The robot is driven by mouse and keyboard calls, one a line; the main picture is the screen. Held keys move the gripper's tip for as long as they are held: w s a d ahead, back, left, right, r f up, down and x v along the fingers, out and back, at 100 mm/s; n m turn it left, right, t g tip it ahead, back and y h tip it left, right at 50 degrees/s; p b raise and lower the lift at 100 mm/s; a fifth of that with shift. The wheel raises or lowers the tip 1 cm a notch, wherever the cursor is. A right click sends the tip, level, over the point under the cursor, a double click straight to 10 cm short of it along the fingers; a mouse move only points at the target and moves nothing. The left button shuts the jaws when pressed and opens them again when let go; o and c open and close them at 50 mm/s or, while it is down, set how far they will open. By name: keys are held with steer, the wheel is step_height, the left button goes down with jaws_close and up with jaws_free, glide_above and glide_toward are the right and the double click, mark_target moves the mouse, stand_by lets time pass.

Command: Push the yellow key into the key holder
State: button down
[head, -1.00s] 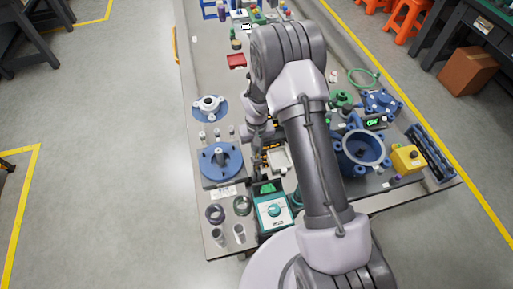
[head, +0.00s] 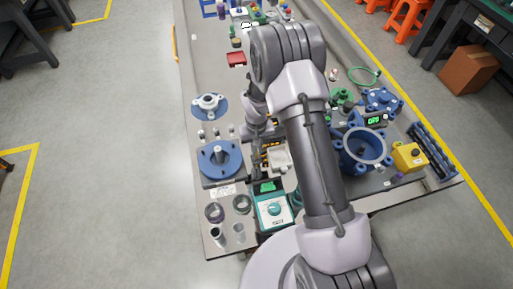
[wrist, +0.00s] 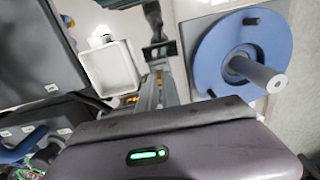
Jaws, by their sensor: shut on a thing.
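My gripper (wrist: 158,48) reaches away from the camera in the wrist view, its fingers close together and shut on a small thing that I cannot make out. In the head view my gripper (head: 257,154) is low over the bench, left of the white tray (head: 280,160) and right of the blue disc with a grey post, partly hidden by my arm. I cannot clearly make out the yellow key or the key holder. Small yellow-orange marks show around the gripper, some of them on a lit display (wrist: 130,99).
The blue disc (wrist: 212,55) with its grey post (wrist: 258,75) stands close on the right in the wrist view, the white tray (wrist: 110,70) on the left. A teal device (head: 272,210) is in front of the gripper. Several blue housings and a yellow box (head: 408,157) are at right.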

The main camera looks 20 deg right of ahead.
steer(key=shift+f+b, duration=0.45)
steer(key=c, duration=1.5)
jaws_free()
step_height(320, 180, up, 9)
steer(key=p, duration=0.5)
steer(key=shift+p, duration=0.35)
